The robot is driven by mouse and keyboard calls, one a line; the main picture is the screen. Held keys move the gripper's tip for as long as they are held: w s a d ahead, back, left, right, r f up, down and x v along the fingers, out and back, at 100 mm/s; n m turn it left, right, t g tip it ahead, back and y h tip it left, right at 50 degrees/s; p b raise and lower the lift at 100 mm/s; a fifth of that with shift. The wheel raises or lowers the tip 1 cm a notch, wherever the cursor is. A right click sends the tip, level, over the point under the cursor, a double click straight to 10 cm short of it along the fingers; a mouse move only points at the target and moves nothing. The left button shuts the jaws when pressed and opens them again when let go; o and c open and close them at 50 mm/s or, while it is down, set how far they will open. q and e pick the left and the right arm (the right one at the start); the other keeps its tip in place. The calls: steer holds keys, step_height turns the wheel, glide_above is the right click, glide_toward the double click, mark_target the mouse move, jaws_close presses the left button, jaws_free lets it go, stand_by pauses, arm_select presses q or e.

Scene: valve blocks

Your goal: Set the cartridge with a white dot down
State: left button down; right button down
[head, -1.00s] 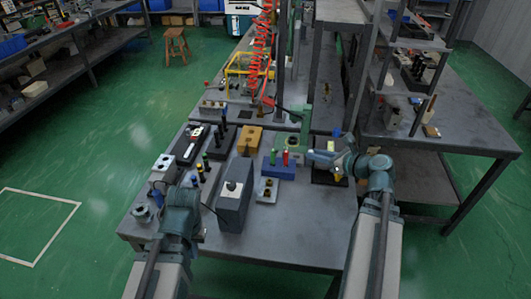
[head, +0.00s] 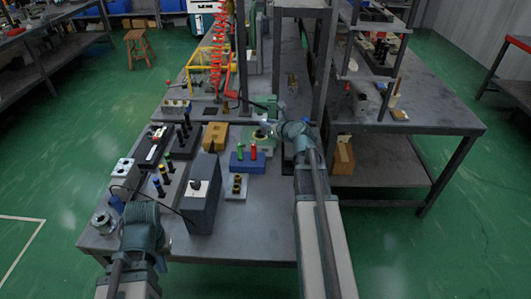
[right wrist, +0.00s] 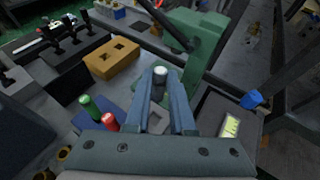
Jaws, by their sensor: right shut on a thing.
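My right gripper (head: 267,123) is shut on a cartridge with a whitish top (right wrist: 160,72), held upright between the fingertips in the right wrist view. It is at the green press-like fixture (head: 277,112), whose column (right wrist: 190,32) rises just beyond the fingers. The cartridge's lower end is hidden, so I cannot tell whether it touches anything. A blue block (head: 238,166) holds a green cartridge (right wrist: 90,107) and a red cartridge (right wrist: 110,122), left of my gripper. My left gripper (head: 115,204) is low at the left of the bench; its fingers are not clear.
An ochre block (right wrist: 110,57) with holes lies left of the fixture. A tall grey box (head: 203,205) and a small block with brass-coloured holes (head: 236,190) stand nearer. Black racks (head: 183,143) hold several cartridges. A dark upright post (head: 328,75) stands behind my right arm.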

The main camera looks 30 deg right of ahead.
step_height(320, 180, down, 10)
steer(key=b, duration=0.9)
steer(key=shift+r, duration=0.1)
steer(key=shift+s+a+b, duration=0.15)
steer(key=shift+s+b, duration=0.05)
steer(key=shift+b, duration=0.15)
steer(key=shift+r, duration=0.15)
steer(key=c, duration=0.8)
jaws_free()
steer(key=shift+o, duration=0.2)
steer(key=shift+w+d+f, duration=0.2)
steer(key=shift+w+f, duration=0.15)
steer(key=shift+f, duration=0.05)
steer(key=shift+s+a+r, duration=0.1)
steer(key=shift+s+r, duration=0.1)
steer(key=shift+r, duration=0.05)
steer(key=p+v, duration=0.5)
steer(key=v, duration=0.7)
